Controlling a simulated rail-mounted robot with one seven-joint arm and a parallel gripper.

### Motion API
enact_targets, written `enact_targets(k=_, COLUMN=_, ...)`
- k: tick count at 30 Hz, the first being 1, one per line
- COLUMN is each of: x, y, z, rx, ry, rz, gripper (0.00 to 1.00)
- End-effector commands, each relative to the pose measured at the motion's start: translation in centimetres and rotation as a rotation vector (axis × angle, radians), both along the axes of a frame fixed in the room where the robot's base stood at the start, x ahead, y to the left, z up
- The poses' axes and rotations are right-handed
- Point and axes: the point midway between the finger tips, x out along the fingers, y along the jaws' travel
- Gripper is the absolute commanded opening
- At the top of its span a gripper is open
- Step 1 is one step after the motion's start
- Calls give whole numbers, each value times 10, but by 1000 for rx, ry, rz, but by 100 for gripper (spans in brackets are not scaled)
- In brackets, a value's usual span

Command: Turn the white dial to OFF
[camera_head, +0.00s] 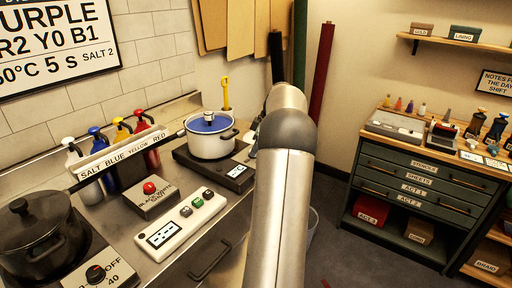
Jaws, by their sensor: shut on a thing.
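A white pot (211,140) with a blue lid stands on a dark hot plate (203,164) with a small lit display (236,171). I cannot make out a white dial; the right side of this hot plate is partly hidden by my arm. A black dial (95,273) with a red mark sits on the near-left hot plate, beside the words OFF and 40. My arm rises through the middle of the picture and bends away near the white pot. My gripper is hidden behind it.
A black pot (38,236) stands at lower left. A rack (118,154) of colored pump bottles, a box with a red button (150,188) and a white control panel (178,222) fill the counter. A green drawer cabinet (420,190) stands right, with open floor before it.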

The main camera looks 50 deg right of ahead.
Motion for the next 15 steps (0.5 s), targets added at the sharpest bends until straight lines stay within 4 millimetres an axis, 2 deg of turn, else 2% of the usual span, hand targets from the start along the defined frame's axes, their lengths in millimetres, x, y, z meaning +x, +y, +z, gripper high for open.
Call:
enact_targets(k=2, x=0, y=0, z=-1, rx=2, ry=2, rz=0, gripper=5)
enact_targets(k=3, x=0, y=0, z=-1, rx=2, ry=2, rz=0, gripper=36)
enact_targets(k=5, x=0, y=0, z=-1, rx=2, ry=2, rz=0, gripper=49)
enact_targets(k=15, x=-1, y=-1, z=3, rx=-1, ry=1, rz=-1, gripper=49)
